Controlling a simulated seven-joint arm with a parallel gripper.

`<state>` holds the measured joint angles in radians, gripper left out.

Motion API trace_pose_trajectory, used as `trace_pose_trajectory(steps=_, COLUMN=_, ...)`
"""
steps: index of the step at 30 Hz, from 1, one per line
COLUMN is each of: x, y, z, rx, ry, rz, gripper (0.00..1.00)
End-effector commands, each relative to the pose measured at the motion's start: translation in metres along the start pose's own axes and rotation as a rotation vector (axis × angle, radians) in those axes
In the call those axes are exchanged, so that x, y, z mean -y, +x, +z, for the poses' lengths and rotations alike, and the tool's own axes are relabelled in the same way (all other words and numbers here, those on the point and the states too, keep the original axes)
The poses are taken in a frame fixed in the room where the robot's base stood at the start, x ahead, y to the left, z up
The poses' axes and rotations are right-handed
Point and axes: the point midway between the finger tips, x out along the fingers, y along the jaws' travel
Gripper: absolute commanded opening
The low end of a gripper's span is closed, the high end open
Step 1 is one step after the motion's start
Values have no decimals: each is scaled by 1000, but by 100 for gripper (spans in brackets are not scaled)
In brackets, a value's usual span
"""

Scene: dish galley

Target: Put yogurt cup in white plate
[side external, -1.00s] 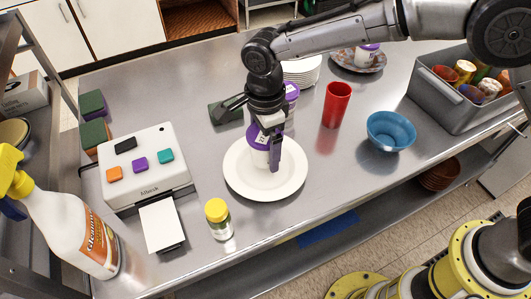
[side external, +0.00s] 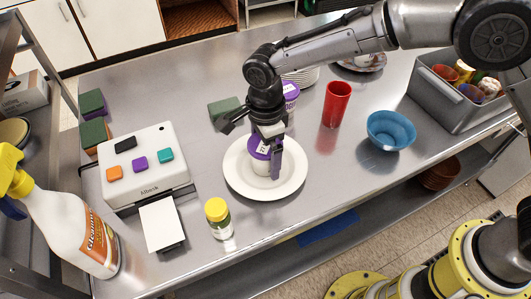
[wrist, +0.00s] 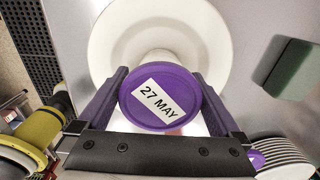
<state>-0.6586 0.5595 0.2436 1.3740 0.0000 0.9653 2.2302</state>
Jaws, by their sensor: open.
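A white yogurt cup with a purple lid (side external: 260,147) appears to stand upright on the white plate (side external: 236,180), near its middle. In the wrist view the purple lid (wrist: 150,118) carries a label reading "27 MAY", and the plate's rim (wrist: 112,40) shows beyond it. My gripper (side external: 262,158) is open, low over the plate, with its fingers on either side of the cup. In the wrist view the fingers of my gripper (wrist: 165,95) flank the lid closely; whether they touch the cup is hard to tell. The cup's base is partly hidden.
A second purple-lidded cup (side external: 290,92) stands behind my gripper. A green sponge (side external: 222,110), red cup (side external: 336,104), blue bowl (side external: 391,130), yellow-capped jar (side external: 219,220) and white device (side external: 145,168) surround the plate. A grey bin (side external: 450,107) stands at right.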

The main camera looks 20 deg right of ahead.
Motion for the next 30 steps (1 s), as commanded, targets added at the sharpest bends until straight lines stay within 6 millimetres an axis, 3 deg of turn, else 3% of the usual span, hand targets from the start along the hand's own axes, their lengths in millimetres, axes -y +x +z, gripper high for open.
trace_pose_trajectory(steps=16, x=1, y=-100, z=1, rx=3, ry=0, rz=-4, gripper=100)
trace_pose_trajectory(steps=22, x=0, y=-117, z=0, rx=2, ry=0, rz=-2, gripper=100)
trace_pose_trajectory(steps=30, x=0, y=-119, z=0, rx=1, ry=-1, rz=-2, gripper=100)
